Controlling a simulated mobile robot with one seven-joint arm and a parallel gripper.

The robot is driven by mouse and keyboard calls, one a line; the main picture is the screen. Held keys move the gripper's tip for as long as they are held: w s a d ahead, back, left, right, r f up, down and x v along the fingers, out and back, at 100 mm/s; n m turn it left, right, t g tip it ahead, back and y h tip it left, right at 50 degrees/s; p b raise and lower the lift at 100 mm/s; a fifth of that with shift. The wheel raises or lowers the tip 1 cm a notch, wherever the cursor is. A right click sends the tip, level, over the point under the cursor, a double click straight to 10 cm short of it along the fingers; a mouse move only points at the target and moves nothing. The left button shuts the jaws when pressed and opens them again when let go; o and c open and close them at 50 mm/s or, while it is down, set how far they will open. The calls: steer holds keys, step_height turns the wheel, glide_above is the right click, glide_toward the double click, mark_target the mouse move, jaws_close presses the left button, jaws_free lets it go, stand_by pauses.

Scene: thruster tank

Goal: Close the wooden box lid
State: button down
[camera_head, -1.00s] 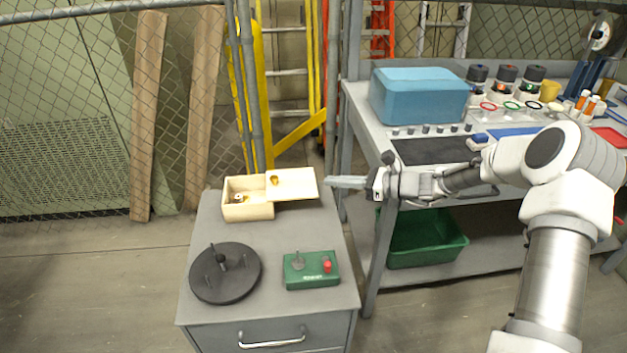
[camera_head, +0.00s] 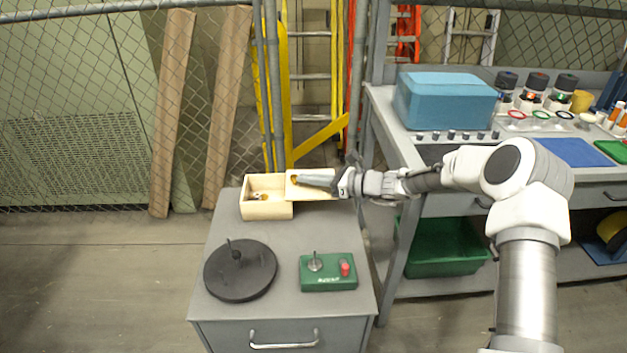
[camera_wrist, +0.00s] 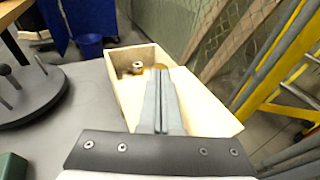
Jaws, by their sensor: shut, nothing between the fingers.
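The light wooden box (camera_head: 266,211) stands at the back of the grey cabinet top. Its sliding lid (camera_head: 318,193) sticks out to the right, leaving the left part of the box open. My gripper (camera_head: 300,180) is shut and empty, its fingers lying over the lid and pointing left. In the wrist view the fingertips (camera_wrist: 160,76) are at the lid's brass knob (camera_wrist: 160,66), which they partly hide. I cannot tell whether they touch it. The lid (camera_wrist: 200,105) shows to the right of the fingers. A small brass and metal item (camera_wrist: 137,69) lies inside the box.
A black round disc with a post (camera_head: 240,270) and a green control box (camera_head: 328,272) with a red button stand in front on the cabinet top (camera_head: 290,235). A workbench with a blue case (camera_head: 445,100) stands to the right. A chain-link fence is behind.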

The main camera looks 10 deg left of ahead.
steer(key=s+a, duration=0.1)
steer(key=a, duration=0.3)
steer(key=s+a+b, duration=0.1)
steer(key=a, duration=0.2)
steer(key=s+a, duration=0.1)
steer(key=a, duration=0.3)
steer(key=shift+a+f, duration=0.1)
steer(key=shift+a, duration=0.2)
steer(key=shift+s+a+r, duration=0.2)
steer(key=shift+a, duration=0.25)
steer(key=shift+r, duration=0.1)
